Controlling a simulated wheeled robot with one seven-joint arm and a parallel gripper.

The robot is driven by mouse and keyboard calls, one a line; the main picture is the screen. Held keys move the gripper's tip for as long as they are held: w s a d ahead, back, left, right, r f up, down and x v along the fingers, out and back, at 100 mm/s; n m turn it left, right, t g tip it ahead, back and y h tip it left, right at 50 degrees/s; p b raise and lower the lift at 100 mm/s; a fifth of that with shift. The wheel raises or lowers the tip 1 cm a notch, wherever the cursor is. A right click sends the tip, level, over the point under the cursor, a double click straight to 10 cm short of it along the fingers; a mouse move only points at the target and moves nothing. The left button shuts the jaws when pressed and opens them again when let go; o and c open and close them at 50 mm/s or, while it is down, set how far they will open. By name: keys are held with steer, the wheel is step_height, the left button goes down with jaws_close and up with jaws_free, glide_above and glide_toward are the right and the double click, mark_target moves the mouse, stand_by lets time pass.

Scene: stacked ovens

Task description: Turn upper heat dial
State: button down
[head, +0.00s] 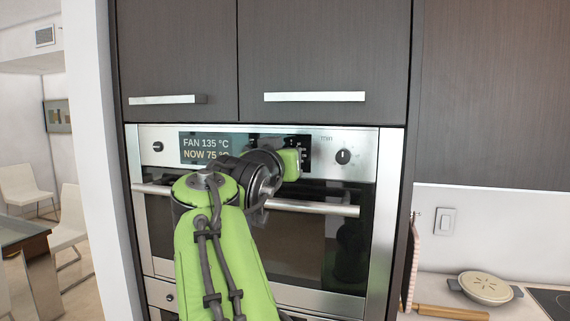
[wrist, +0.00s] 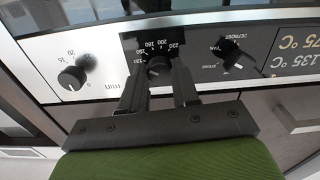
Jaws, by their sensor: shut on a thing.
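In the head view my green arm and wrist cover the dial and the fingers.
A timer knob (wrist: 72,78) marked min and a fan/defrost knob (wrist: 237,67) flank the dial. The oven door's bar handle (head: 318,208) runs below the panel. Cabinet handles (head: 315,96) are above. A counter with a lidded dish (head: 486,287) is at right.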

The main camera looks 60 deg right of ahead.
steer(key=m, duration=0.1)
steer(key=m+b, duration=0.1)
steer(key=m, duration=0.2)
steer(key=shift+f+m, duration=0.25)
steer(key=shift+m, duration=0.05)
steer(key=shift+m+b, duration=0.65)
steer(key=shift+m, duration=0.95)
steer(key=shift+w, duration=0.1)
steer(key=c, duration=0.8)
jaws_free()
steer(key=shift+r, duration=0.1)
steer(key=s+a, duration=0.1)
steer(key=a, duration=0.9)
steer(key=s+a, duration=0.1)
steer(key=a, duration=0.4)
steer(key=shift+s+a+r, duration=0.1)
steer(key=shift+s+a, duration=0.2)
steer(key=shift+w, duration=0.1)
